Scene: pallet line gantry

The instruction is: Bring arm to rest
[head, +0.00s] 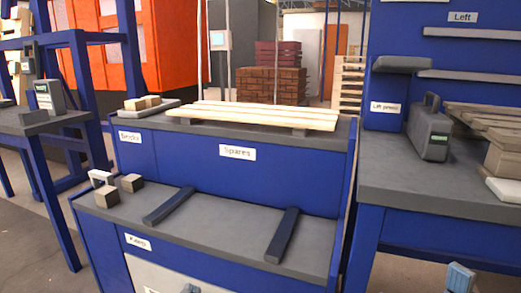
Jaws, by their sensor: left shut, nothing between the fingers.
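Most of the left arm is outside the picture. My right gripper is not seen.
The bench holds a grey case (431,138). Left of it, a blue two-level stand (250,180) carries pale slats (262,115) above and two dark bars (283,235) below. Floor shows at left.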

